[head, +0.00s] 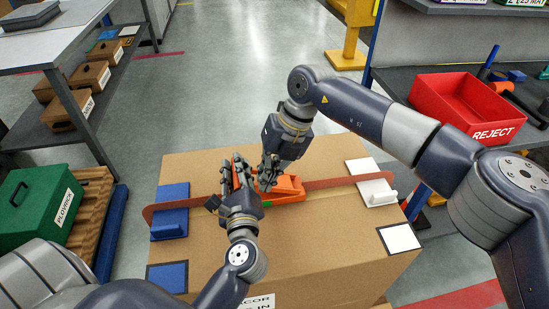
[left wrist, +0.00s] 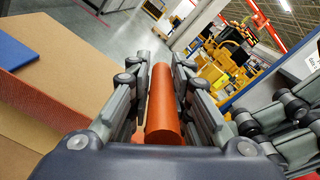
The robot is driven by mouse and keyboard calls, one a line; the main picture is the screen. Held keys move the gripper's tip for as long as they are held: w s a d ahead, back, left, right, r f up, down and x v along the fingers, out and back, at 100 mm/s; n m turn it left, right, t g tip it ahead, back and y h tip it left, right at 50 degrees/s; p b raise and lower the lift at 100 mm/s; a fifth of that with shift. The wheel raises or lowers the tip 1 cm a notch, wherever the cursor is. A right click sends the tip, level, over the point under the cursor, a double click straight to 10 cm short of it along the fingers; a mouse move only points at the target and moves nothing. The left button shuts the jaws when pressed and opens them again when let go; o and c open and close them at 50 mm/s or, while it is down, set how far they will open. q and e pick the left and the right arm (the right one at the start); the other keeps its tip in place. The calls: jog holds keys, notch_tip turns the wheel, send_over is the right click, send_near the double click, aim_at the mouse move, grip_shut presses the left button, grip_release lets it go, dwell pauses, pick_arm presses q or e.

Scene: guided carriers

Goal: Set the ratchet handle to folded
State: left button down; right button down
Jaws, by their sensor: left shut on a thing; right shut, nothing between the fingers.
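An orange ratchet (head: 289,188) sits on a brown-orange strap (head: 331,183) that runs across the top of a large cardboard box (head: 300,240). My left gripper (head: 234,172) is shut on the orange, bar-shaped ratchet handle (left wrist: 163,105), which stands between its fingers in the left wrist view. In the head view the handle is mostly hidden by the grippers, so I cannot tell its angle. My right gripper (head: 267,180) is shut and empty, just right of the left one and close to the ratchet body. Its fingers also show at the right in the left wrist view.
A blue block (head: 172,196) and a white block (head: 368,188) lie under the strap near the box's sides. A red reject bin (head: 468,104) is on the right shelf, a green case (head: 42,200) at the left. The floor behind the box is clear.

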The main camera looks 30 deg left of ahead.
pick_arm(q)
jog(key=shift+r, duration=0.1)
pick_arm(e)
jog(key=shift+x, duration=1.05)
